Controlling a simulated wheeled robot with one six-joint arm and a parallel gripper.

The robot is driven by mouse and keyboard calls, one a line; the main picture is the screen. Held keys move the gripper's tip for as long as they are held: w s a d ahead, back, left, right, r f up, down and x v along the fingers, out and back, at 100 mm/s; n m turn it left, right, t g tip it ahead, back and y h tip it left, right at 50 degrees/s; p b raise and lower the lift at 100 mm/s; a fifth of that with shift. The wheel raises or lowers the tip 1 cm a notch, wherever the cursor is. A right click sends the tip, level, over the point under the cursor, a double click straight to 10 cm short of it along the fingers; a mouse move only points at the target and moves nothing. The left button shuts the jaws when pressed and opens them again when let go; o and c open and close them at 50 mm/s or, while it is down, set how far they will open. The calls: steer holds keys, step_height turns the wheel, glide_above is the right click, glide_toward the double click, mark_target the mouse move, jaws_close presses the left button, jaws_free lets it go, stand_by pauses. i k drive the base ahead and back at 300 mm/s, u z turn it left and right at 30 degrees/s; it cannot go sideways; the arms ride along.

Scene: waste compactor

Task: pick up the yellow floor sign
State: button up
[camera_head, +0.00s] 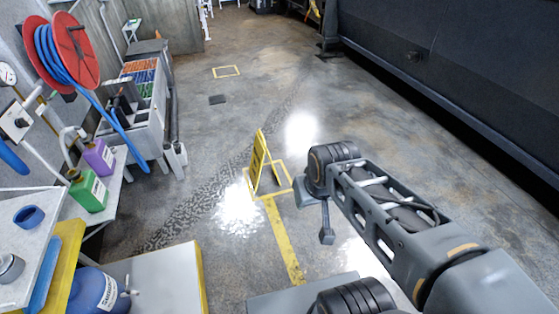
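The yellow floor sign (259,160) stands upright on the concrete floor near the middle of the view, seen nearly edge-on. It stands at a yellow square outline marked on the floor, with a yellow line running from it toward me. My arm reaches in from the lower right, and its end is to the right of the sign and apart from it. My gripper (327,236) points down there, small and partly hidden by the arm. I cannot make out its two fingers or whether they are apart. I see nothing held in it.
A blue hose reel (62,52), a grey cabinet of coloured items (150,122) and a shelf with green (89,192) and purple (99,157) bottles line the left. A large dark container (450,65) fills the upper right. Open floor surrounds the sign.

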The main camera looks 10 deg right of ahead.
mark_target(257, 159)
steer(key=u, duration=0.35)
steer(key=i, duration=1.9)
steer(key=z, duration=0.4)
